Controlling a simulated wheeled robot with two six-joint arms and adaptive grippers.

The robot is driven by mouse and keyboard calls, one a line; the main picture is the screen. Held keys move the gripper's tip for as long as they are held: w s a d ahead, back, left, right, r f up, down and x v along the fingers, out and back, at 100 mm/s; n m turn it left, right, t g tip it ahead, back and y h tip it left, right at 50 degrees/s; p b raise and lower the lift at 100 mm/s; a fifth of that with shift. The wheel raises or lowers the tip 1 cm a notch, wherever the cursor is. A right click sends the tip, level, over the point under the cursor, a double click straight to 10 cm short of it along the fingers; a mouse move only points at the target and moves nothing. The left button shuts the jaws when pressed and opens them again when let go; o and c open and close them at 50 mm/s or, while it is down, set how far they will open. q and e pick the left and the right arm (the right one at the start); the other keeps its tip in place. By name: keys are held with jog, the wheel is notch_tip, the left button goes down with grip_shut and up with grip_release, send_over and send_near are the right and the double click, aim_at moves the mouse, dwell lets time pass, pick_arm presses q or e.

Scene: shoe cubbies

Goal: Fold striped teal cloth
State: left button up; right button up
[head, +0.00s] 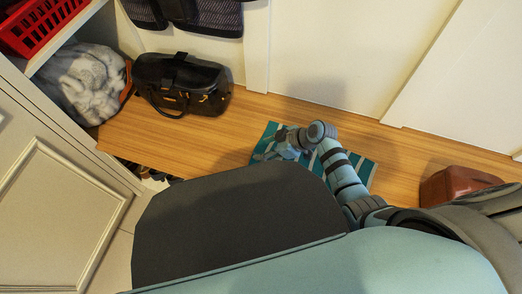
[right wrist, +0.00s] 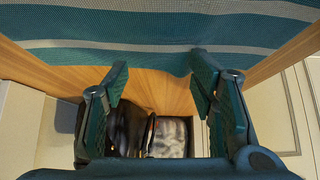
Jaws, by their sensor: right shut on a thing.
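The striped teal cloth (head: 362,168) lies on the wooden bench, with teal and pale stripes. Its middle and near part are hidden behind my right arm and my dark body panel. My right gripper (head: 274,150) is at the cloth's left part, low over the bench. In the right wrist view the cloth (right wrist: 160,30) spans the top, against the fingertips of the right gripper (right wrist: 158,72). The gripper is shut on the cloth, though its fingers look apart and the pinched part is hard to see. My left gripper is not in view.
A black handbag (head: 182,84) stands on the wooden bench (head: 160,138) at the left. A grey fluffy item (head: 85,80) and a red basket (head: 38,22) are further left. A brown leather bag (head: 455,184) sits at the right. Bench between handbag and cloth is clear.

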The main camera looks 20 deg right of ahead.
jog(key=shift+s+d+f, duration=0.15)
jog(key=shift+f, duration=0.05)
grip_shut()
